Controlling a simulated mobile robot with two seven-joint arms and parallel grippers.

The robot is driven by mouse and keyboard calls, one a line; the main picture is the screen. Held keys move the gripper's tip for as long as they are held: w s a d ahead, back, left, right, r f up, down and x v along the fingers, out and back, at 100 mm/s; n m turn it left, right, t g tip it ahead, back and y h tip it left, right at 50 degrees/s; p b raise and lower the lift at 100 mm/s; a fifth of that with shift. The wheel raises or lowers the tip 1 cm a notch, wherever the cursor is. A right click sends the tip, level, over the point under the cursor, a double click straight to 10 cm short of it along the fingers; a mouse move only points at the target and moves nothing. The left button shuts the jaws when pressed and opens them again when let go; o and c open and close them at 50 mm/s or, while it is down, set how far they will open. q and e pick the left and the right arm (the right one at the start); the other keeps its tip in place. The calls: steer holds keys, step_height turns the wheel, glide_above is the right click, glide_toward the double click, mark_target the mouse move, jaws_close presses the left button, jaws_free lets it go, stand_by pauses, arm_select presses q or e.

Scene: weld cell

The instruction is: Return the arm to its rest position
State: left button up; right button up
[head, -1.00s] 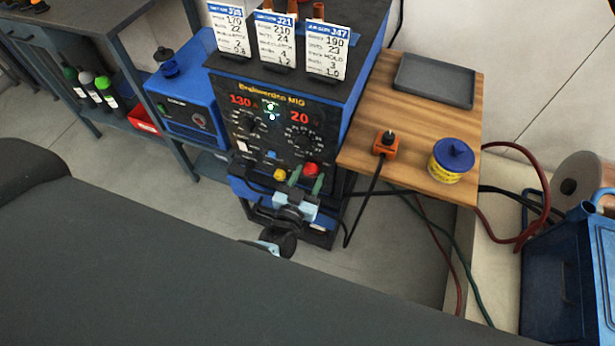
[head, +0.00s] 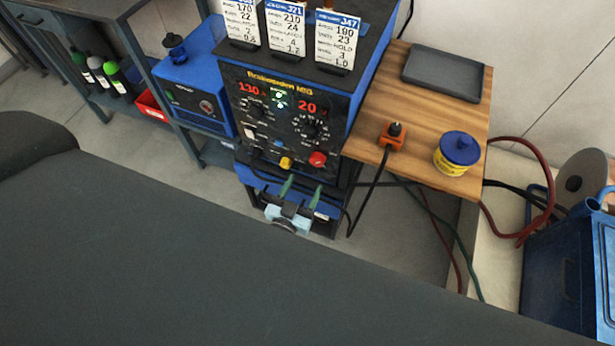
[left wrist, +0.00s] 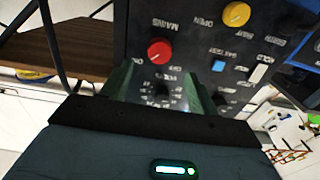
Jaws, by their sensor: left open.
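My left gripper (head: 302,192) shows in the head view just below the front panel of the welding machine (head: 285,118). Its two green fingers are spread apart with nothing between them. In the left wrist view the fingers (left wrist: 160,92) point at the panel, apart from the red mains knob (left wrist: 160,52), the yellow knob (left wrist: 236,14) and the blue button (left wrist: 218,65). My right gripper is not in view.
A wooden side shelf (head: 428,155) at right holds a grey tray (head: 442,74), an orange switch box (head: 393,136) and a yellow tin with blue lid (head: 456,154). Cables hang below it. A blue unit (head: 192,95) stands left. Three cards (head: 290,35) stand on the machine.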

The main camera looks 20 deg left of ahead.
arm_select(q)
steer(key=shift+s, duration=0.35)
stand_by(0.3)
steer(key=s+a+r+g+p, duration=0.1)
steer(key=s+g+p, duration=0.1)
steer(key=s, duration=0.7)
steer(key=s+a+r+m+g+h+p, duration=0.1)
steer(key=s+g, duration=0.3)
steer(key=s, duration=0.5)
steer(key=s+a+r+g+p, duration=0.1)
steer(key=s+a+g+p, duration=0.1)
steer(key=s, duration=0.7)
steer(key=shift+s+r+g+p, duration=0.15)
steer(key=shift+s+g+p, duration=0.25)
steer(key=shift+g, duration=0.2)
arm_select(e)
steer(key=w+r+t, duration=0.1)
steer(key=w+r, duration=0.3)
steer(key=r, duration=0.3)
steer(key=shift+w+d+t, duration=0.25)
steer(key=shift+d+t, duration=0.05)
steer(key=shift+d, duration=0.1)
arm_select(q)
steer(key=shift+a, duration=0.1)
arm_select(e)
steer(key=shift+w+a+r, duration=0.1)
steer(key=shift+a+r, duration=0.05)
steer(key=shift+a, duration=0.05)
